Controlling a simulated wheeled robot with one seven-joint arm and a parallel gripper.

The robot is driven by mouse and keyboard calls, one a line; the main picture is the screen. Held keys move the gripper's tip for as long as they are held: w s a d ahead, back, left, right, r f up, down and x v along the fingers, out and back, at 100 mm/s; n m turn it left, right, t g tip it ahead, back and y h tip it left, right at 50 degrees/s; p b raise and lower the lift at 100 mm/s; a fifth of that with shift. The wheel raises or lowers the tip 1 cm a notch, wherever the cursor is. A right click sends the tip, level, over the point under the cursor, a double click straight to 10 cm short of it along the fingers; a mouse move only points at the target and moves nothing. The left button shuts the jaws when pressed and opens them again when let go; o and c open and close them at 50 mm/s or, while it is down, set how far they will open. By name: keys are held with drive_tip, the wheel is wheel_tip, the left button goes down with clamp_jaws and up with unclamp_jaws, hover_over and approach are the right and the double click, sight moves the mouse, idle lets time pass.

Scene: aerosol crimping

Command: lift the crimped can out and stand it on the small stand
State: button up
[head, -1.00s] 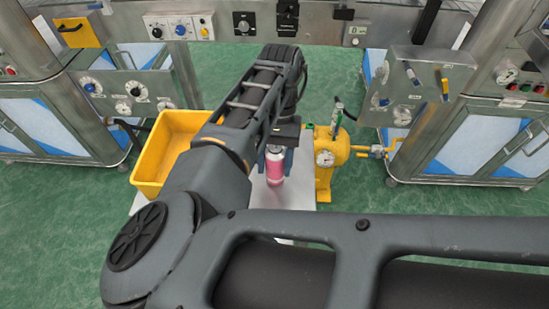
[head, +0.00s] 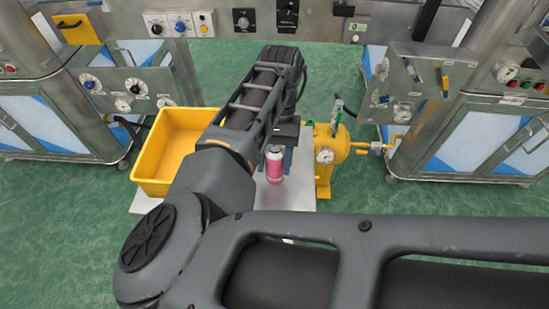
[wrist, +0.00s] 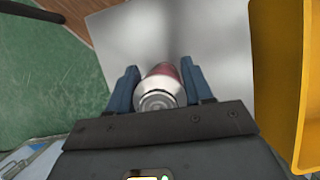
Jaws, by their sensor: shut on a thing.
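The can (head: 274,168) is pink-red with a silver top. In the head view it is upright at my gripper, over the pale table top (head: 290,196). My gripper (head: 277,158) is shut on it near its top. In the wrist view the can (wrist: 161,88) sits between the two blue fingers of my gripper (wrist: 164,88), its silver end towards the camera. I cannot tell whether its base touches the surface. I cannot make out a small stand; my arm hides part of the table.
A yellow bin (head: 165,165) stands left of the can and also shows in the wrist view (wrist: 288,75). A yellow tank with a gauge (head: 327,160) stands close on the right. Steel machine cabinets line both sides. The table's front part is bare.

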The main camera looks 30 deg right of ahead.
drive_tip(key=shift+f, duration=0.1)
drive_tip(key=o, duration=1.1)
drive_tip(key=shift+v, duration=3.9)
drive_tip(key=shift+s+a, duration=0.1)
drive_tip(key=shift+s, duration=0.05)
